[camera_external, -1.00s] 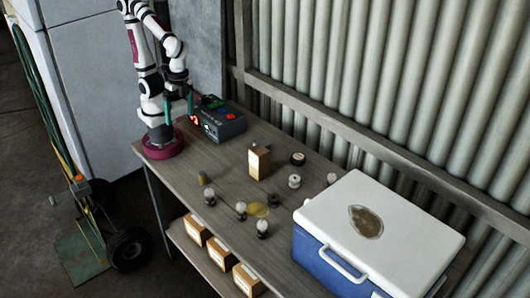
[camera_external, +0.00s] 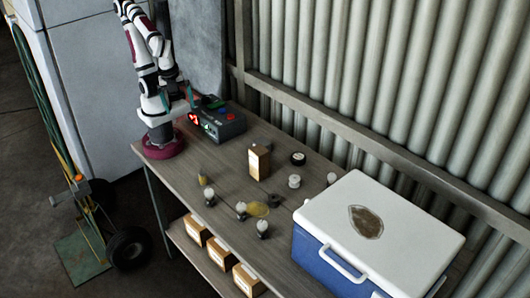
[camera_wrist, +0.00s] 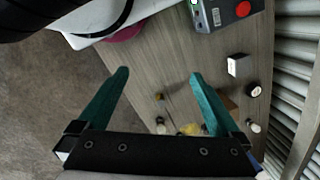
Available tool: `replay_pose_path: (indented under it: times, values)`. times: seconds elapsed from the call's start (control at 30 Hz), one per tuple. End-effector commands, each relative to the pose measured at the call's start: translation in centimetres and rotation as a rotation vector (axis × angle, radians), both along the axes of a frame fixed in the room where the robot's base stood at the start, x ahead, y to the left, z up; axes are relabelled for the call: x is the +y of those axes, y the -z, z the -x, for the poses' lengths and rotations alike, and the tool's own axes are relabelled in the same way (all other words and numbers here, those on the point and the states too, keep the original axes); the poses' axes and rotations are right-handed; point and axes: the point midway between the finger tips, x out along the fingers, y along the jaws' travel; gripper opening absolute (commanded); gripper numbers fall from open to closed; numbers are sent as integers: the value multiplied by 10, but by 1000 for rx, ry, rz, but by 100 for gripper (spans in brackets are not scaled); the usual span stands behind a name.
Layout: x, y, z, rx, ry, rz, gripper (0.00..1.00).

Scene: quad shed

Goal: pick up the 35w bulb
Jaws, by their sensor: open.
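Several small bulb-like items with pale tops and dark bases stand on the wooden table, among them a front-left bulb (camera_external: 209,194), a middle bulb (camera_external: 241,209) and a front bulb (camera_external: 262,227). No wattage label is readable, so I cannot tell which is the 35w bulb.
A small cardboard box (camera_external: 259,162) stands mid-table, with round items behind it. A dark control box (camera_external: 217,121) with coloured buttons is at the back left. A blue and white cooler (camera_external: 380,235) fills the right end. Boxes (camera_external: 221,254) sit on the lower shelf.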

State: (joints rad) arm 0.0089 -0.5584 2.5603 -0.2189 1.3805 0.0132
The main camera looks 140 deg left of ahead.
Motion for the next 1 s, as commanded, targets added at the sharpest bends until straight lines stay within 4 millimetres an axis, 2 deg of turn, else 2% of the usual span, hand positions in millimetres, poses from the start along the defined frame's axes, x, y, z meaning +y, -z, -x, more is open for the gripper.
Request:
replay_pose_path:
  times: [0.4, 0.53, 0.8, 0.87, 0.9, 0.97, 1.0]
  values:
    - [0, 0, 0, 0, -1, 0, 100]
    - [0, 0, 0, 0, -1, 0, 77]
    - [1, 0, -2, -4, -2, -2, 77]
    - [6, -2, -18, -39, -23, -20, 77]
    - [14, -4, -42, -95, -50, -46, 77]
    - [34, -9, -100, -228, -90, -96, 77]
    - [50, -13, -150, -345, -105, -125, 77]
